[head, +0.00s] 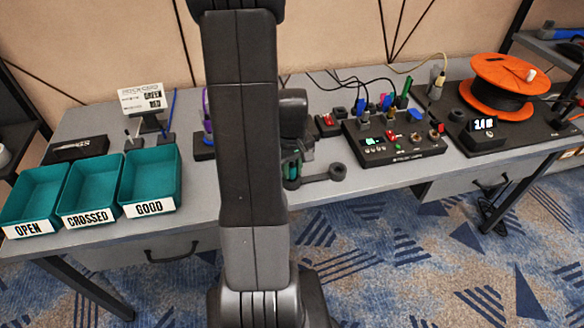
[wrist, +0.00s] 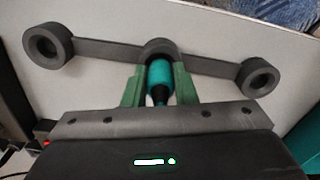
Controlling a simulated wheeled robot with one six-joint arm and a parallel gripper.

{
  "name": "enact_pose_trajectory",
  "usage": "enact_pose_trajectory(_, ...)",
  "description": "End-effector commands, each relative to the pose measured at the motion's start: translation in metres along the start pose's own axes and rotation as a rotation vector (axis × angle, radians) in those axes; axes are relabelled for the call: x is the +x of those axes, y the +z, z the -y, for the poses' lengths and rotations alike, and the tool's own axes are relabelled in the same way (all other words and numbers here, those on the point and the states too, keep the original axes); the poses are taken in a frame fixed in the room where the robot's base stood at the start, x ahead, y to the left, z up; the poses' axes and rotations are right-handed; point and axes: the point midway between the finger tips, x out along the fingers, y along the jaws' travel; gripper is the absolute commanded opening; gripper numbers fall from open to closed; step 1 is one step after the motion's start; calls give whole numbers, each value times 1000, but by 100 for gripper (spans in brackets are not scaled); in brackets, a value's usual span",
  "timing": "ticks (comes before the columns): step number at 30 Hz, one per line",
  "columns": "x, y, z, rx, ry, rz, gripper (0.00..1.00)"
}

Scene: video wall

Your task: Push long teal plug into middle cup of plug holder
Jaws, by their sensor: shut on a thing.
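The plug holder is a dark bar with three round cups; in the wrist view its bar (wrist: 105,49) runs across the top and its middle cup (wrist: 158,46) is straight ahead of my gripper (wrist: 160,74). The green fingers are shut on the teal plug (wrist: 159,72), one on each side. The plug's far end is at the middle cup's rim; how deep it sits inside cannot be told. The two outer cups look empty. In the head view, the holder (head: 318,179) shows partly at the table's front edge, and my arm hides the rest.
Teal trays marked OPEN (head: 29,231), CROSSED (head: 91,218) and GOOD (head: 149,207) stand at the left. A black test box (head: 396,150) with coloured plugs and cables stands right of the holder. An orange spool (head: 503,72) is farther right.

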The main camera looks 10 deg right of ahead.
Motion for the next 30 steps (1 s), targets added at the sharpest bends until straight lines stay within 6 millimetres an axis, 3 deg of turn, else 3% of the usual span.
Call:
enact_pose_trajectory(8, 0, 0, 0, 0, 0, 0, 2)
enact_pose_trajectory(9, 0, 0, 0, 0, 0, 0, 29)
enact_pose_trajectory(12, 0, 0, 0, 0, 0, 0, 49)
enact_pose_trajectory(13, 0, 0, 0, 0, 0, 0, 50)
enact_pose_trajectory(23, -3, 0, 0, 0, 1, -1, 50)
enact_pose_trajectory(30, -38, -1, -1, 0, 3, -6, 50)
